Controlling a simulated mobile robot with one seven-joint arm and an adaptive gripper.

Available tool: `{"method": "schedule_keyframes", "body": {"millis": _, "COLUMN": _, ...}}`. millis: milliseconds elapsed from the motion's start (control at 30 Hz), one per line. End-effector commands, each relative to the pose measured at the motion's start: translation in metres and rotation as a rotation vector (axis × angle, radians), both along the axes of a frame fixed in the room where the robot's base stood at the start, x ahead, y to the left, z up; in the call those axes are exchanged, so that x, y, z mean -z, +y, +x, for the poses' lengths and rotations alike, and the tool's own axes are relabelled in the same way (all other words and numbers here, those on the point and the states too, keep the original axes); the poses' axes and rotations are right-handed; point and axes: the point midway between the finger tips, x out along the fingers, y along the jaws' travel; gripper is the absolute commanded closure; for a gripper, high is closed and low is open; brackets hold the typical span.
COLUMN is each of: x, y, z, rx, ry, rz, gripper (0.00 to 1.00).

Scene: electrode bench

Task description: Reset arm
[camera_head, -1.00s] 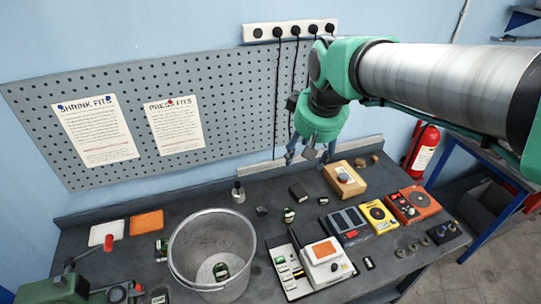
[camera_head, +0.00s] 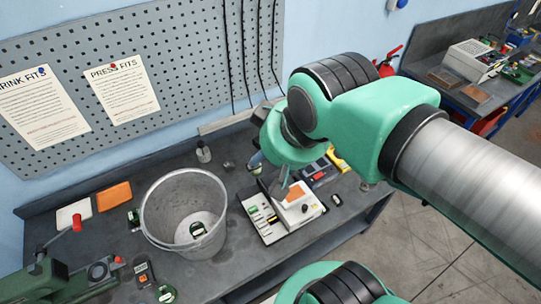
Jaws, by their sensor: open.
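My gripper (camera_head: 268,182) hangs from the green and grey arm in the middle of the head view. It points down over the dark workbench, just above and behind the white device with an orange top (camera_head: 298,196). The fingers are spread and no object shows between them. The arm's wrist hides part of them. I cannot tell whether a finger touches the device.
A metal bucket (camera_head: 152,212) with a small item inside stands left of my gripper. A green machine (camera_head: 62,280) is at the front left. Orange and white pads lie at the back left. A perforated board hangs behind. Another bench (camera_head: 515,85) stands far right.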

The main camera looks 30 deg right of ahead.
Motion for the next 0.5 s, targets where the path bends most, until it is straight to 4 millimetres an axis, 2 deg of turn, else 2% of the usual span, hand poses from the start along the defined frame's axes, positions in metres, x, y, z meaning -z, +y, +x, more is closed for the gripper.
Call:
{"method": "schedule_keyframes", "body": {"millis": 267, "x": 0.001, "y": 0.0, "z": 0.0, "rx": -0.001, "ry": 0.0, "rz": 0.0, "gripper": 0.43}}
{"method": "schedule_keyframes", "body": {"millis": 500, "x": 0.021, "y": 0.0, "z": 0.0, "rx": -0.001, "ry": 0.0, "rz": 0.0, "gripper": 0.43}}
